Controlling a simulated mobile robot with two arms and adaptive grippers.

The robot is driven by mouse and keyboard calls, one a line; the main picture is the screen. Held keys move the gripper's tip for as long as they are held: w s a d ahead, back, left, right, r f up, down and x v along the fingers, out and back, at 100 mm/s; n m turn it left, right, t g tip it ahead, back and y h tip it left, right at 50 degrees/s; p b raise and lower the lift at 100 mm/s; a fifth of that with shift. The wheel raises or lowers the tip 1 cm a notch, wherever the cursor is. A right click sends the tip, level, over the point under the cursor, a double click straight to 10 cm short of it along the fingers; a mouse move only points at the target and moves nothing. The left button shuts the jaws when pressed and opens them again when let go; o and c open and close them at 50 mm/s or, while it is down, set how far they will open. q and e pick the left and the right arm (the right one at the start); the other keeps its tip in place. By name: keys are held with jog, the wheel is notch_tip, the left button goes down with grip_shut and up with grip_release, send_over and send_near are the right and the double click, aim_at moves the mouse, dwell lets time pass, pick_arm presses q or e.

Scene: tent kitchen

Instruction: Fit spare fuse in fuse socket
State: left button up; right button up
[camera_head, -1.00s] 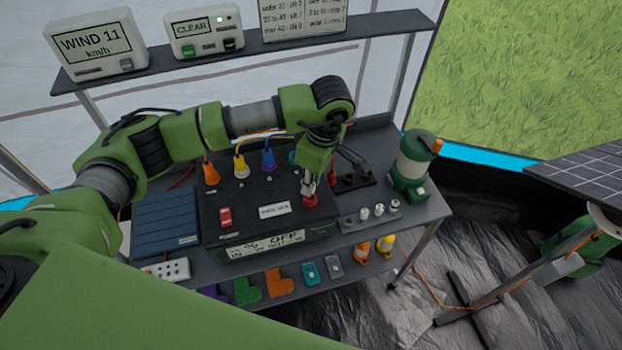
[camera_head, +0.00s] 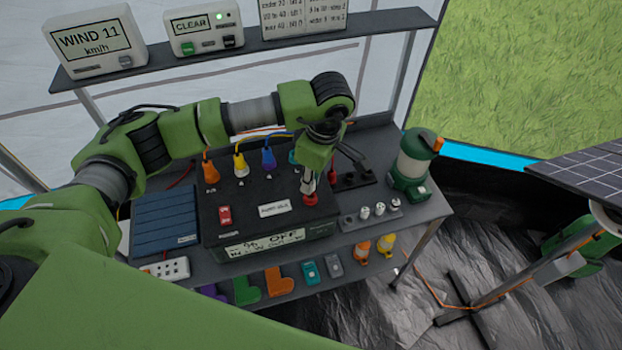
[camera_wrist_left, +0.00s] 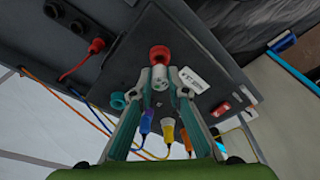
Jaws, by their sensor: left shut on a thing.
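My left gripper (camera_head: 309,186) is over the right front part of the black power box, just above a red round socket (camera_head: 311,199). In the left wrist view the gripper's fingers (camera_wrist_left: 160,84) are shut on a small pale fuse (camera_wrist_left: 159,78). The fuse's tip is beside or over the red socket (camera_wrist_left: 159,53); I cannot tell whether it is inside. In the head view the fingers mostly hide the fuse. My right gripper is not in view.
The black box (camera_head: 249,200) carries orange, yellow, blue and teal plugs, a red switch (camera_head: 225,215) and an OFF display. A grey rack (camera_head: 372,219) with small pale pieces and a green lantern (camera_head: 411,165) stand at right. Coloured pieces lie on the lower shelf.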

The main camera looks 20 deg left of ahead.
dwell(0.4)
pick_arm(q)
jog(key=shift+b, duration=0.45)
dwell(0.3)
dwell(0.3)
jog(key=shift+f+b, duration=1.55)
jog(key=shift+b, duration=0.35)
jog(key=o, duration=1)
jog(key=shift+r, duration=0.1)
